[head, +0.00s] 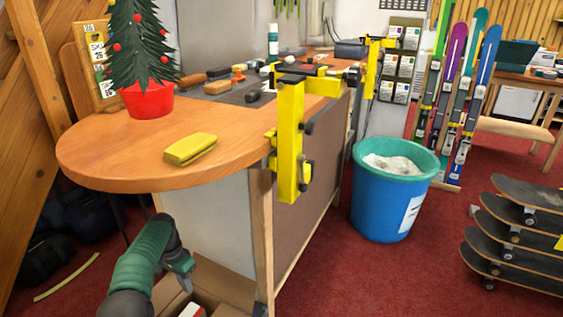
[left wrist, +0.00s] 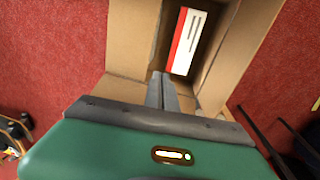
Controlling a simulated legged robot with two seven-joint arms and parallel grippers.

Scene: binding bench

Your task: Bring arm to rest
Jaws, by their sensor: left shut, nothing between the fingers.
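My left arm comes in at the lower left of the head view, beside the bench's front end and below its top. My left gripper (head: 187,284) points down over an open cardboard box (head: 228,290) on the floor. In the left wrist view the two fingers (left wrist: 163,84) are together with nothing between them. The cardboard box (left wrist: 128,50) lies beyond them, with a red and white item (left wrist: 187,42) inside. My right gripper is in neither view.
The wooden bench (head: 95,170) holds a yellow case (head: 190,149), a small tree in a red pot (head: 148,100) and several tools. Yellow clamps (head: 290,140) stand at its edge. A blue bin (head: 385,205) and stacked skateboards (head: 515,240) stand right. Red carpet between is clear.

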